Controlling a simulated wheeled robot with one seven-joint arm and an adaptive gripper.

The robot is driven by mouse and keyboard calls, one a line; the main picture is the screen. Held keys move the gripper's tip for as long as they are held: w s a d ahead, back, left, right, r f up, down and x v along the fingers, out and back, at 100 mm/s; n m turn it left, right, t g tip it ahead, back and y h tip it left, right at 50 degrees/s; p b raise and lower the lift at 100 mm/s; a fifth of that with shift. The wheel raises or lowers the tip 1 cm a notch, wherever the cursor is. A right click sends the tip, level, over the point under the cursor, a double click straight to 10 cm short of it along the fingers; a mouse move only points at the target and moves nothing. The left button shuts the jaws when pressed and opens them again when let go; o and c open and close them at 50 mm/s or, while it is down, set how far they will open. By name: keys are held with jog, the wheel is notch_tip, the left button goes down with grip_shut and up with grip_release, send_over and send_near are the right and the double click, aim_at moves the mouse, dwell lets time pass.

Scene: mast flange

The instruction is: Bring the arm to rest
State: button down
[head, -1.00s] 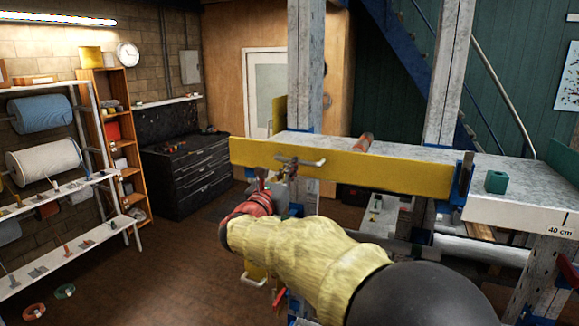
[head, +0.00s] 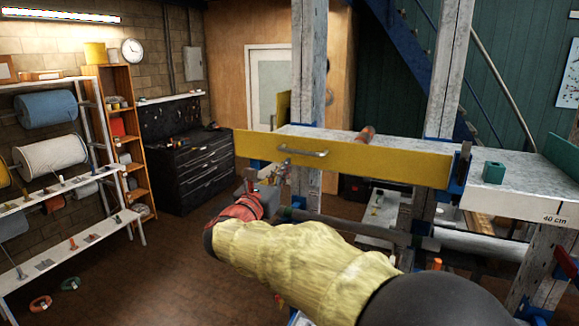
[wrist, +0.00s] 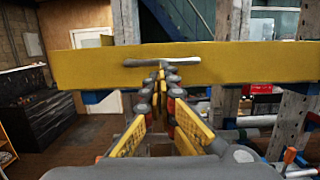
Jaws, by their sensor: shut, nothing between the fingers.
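My gripper (wrist: 160,76) is shut and empty, its fingers together in the wrist view. It points at a yellow board (wrist: 85,66) with a metal bar handle (wrist: 178,61); the fingertips appear just below the handle there. In the head view, the handle (head: 303,152) on the yellow board (head: 390,167) is unobstructed. My arm, in a yellow sleeve with a red band, reaches forward below the board. The fingers are mostly hidden by my wrist in that view.
A grey bench top (head: 410,145) lies behind the board, with an orange-brown cylinder (head: 366,134) and a green block (head: 493,172) on it. Metal posts (head: 309,75) rise nearby. A spool rack (head: 50,155) stands left. Open floor (head: 150,270) lies between.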

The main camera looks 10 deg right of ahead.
jog(key=v, duration=0.6)
jog(key=s+d+f+m+g+y+b, duration=0.15)
jog(key=s+d+f+m+g, duration=0.35)
jog(key=f, duration=0.7)
jog(key=s+d+f+m+g+y+b, duration=0.15)
jog(key=s+f+m+g, duration=0.25)
jog(key=s+f+m, duration=0.55)
jog(key=s+f+m+y+b, duration=0.4)
jog(key=s+f+m+b, duration=0.3)
jog(key=s+f, duration=0.2)
jog(key=s+d+f+m+g+y+b, duration=0.1)
jog(key=s+f+m+y+b, duration=0.4)
jog(key=s, duration=0.9)
notch_tip(320, 180, down, 5)
jog(key=shift+d+r+m+b, duration=0.15)
jog(key=shift+d+m+b, duration=0.05)
jog(key=shift+m+b, duration=0.85)
